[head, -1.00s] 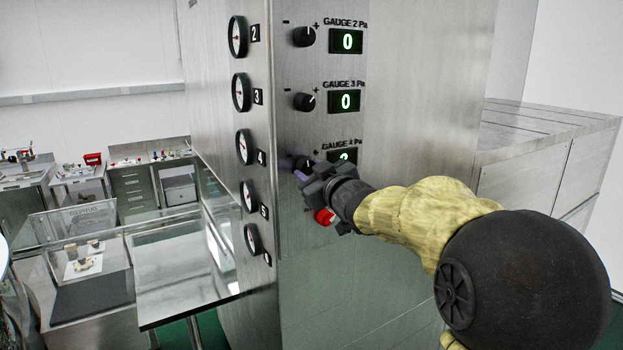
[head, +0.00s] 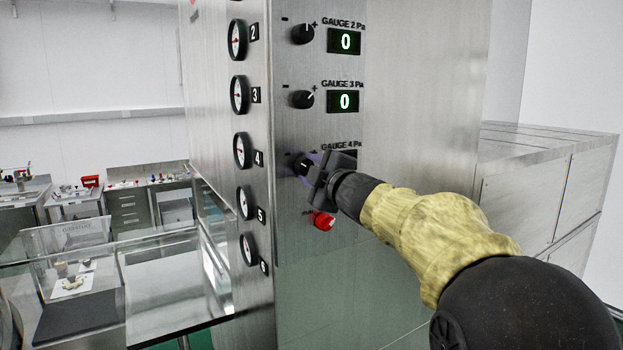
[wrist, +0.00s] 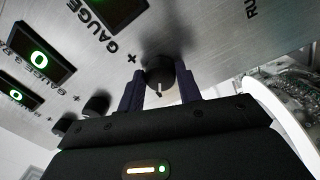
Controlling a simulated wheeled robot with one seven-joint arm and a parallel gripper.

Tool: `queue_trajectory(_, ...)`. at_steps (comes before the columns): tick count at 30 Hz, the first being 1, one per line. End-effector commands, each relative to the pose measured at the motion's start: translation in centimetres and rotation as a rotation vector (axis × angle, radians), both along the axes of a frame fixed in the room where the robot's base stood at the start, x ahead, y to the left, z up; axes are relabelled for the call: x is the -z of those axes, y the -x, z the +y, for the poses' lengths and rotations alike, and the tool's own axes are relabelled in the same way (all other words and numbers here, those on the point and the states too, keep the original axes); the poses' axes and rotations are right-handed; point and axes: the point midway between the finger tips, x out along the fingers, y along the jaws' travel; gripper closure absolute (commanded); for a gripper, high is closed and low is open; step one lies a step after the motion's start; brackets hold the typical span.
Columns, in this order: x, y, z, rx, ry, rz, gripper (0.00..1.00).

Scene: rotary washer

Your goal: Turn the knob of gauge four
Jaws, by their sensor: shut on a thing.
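The black knob of gauge four (head: 302,165) is on the steel front panel, below the gauge 3 knob. My gripper (head: 310,166) is at it, partly covering it in the head view. In the wrist view, the knob (wrist: 161,76) with its pale pointer mark sits between the two dark purple fingers of my gripper (wrist: 160,92), which are shut on it. The gauge 4 display (head: 349,156) is mostly hidden behind my gripper in the head view; its digits cannot be read. The dial numbered 4 (head: 242,151) is on the side panel.
A red button (head: 324,221) is just below my gripper. The gauge 3 knob (head: 303,99) and gauge 2 knob (head: 303,34) are above, with displays reading 0. A steel cabinet (head: 545,180) stands at the right, and a glass-sided bench (head: 170,270) at the left.

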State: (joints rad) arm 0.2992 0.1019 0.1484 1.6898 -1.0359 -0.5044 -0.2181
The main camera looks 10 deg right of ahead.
Motion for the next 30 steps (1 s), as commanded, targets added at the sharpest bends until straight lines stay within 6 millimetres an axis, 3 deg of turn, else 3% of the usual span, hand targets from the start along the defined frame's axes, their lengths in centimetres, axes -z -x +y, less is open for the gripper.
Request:
queue_trajectory(19, 0.13, -0.04, -0.07, 0.001, 0.066, -0.018, 0.88)
queue_trajectory(20, 0.13, -0.04, -0.07, 0.001, 0.066, -0.018, 0.60)
queue_trajectory(22, 0.11, -0.03, -0.07, 0.001, 0.064, -0.018, 0.46)
queue_trajectory(30, 0.03, -0.01, -0.05, 0.000, 0.064, -0.020, 0.44)
